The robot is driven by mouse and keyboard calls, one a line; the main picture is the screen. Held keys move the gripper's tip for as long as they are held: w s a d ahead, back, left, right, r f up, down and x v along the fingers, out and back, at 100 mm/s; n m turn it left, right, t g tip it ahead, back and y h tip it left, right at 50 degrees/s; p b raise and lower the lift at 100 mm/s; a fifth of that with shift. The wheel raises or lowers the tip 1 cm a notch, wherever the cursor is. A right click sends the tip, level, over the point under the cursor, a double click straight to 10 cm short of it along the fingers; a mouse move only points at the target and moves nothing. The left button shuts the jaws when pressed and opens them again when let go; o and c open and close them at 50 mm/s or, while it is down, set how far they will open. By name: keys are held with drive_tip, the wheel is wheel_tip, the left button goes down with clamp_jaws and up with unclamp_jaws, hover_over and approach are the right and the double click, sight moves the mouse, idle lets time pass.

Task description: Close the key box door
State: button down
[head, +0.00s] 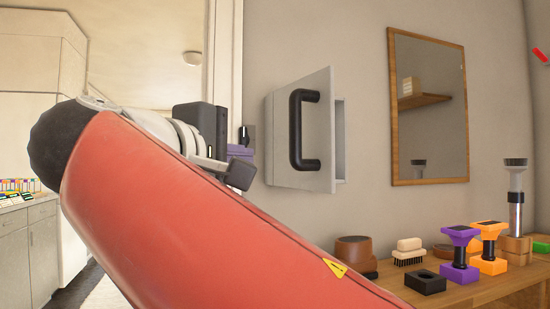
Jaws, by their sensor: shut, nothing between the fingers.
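The key box (341,140) is a pale box on the grey wall, right of my gripper. Its light grey door (280,150) carries a black D-shaped handle (297,130). The door stands partly open, with its right edge swung out from the wall and towards me. It hides most of the box and its inside. My gripper (240,174) is shut and empty, left of the door and its handle in the picture. My red arm hides part of the gripper; I see no contact with the door.
A wood-framed mirror (430,108) hangs right of the box. A wooden shelf (470,292) below holds a brush (409,250), purple (460,250) and orange (490,245) stands, and a tall cylinder (516,190). A doorway opens at left towards a counter (30,225).

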drive_tip(key=w+d, duration=0.4)
drive_tip(key=d, duration=0.1)
drive_tip(key=shift+d, duration=0.2)
drive_tip(key=shift+w, duration=0.1)
